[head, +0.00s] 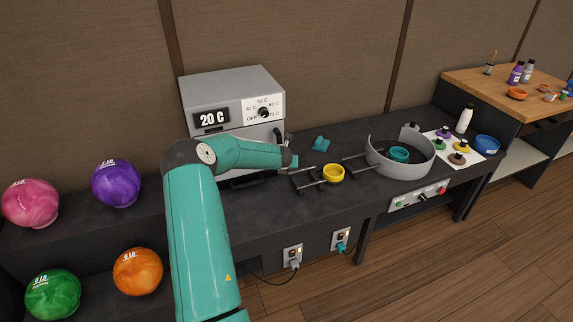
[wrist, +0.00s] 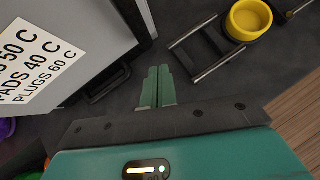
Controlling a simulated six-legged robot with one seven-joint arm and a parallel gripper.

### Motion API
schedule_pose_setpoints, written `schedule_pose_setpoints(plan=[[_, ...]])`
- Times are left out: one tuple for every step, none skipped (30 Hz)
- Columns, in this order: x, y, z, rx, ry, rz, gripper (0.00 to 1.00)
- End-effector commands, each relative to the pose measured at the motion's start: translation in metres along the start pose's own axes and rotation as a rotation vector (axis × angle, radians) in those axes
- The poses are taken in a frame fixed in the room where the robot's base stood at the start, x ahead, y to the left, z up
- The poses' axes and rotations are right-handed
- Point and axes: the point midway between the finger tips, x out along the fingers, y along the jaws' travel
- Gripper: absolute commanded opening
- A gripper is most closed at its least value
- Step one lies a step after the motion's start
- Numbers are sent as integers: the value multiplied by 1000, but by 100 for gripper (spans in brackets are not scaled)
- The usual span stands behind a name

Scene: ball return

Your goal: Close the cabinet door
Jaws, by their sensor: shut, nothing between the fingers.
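The grey cabinet (head: 232,82) stands on the dark bench against the wall, with a "20 C" display and a dial on its upper front. Its lower front is largely hidden behind my arm, so I cannot tell how far the door is open. A dark handle (head: 278,135) shows at the right of the front. In the wrist view, a grey panel (wrist: 105,25) with a printed temperature sign fills the upper left. My gripper (head: 292,163) is shut and empty, just right of the cabinet front; its fingers (wrist: 158,72) show together beside the panel, with no clear contact.
A yellow cup (head: 333,173) sits by a dark rail frame (head: 308,180) right of my gripper. Several bowling balls lie at left, including a purple one (head: 116,184).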

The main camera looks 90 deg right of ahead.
Motion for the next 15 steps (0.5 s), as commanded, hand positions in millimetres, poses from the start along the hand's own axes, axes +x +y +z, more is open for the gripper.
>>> schedule_pose_setpoints(plan=[[-10, -2, 2, 2, -3, -2, 0], [-16, -2, 3, 3, -3, -1, 0], [-23, -3, 3, 2, -3, -1, 0], [-29, -3, 3, 3, -3, -1, 0], [-34, -4, 4, 3, -3, -2, 0], [-42, -5, 4, 3, -3, -1, 0], [-48, -5, 4, 3, -2, -1, 0], [-54, -6, 4, 2, -3, 0, 0], [-61, -7, 4, 3, -2, -1, 0], [-67, -8, 5, 3, -3, -1, 0], [-72, -9, 4, 4, -3, -1, 0], [-78, -10, 5, 3, -3, -1, 0], [-82, -10, 5, 2, -2, 0, 0], [-86, -11, 4, 1, -2, 0, 0], [-90, -12, 4, 1, -2, 0, 0]])
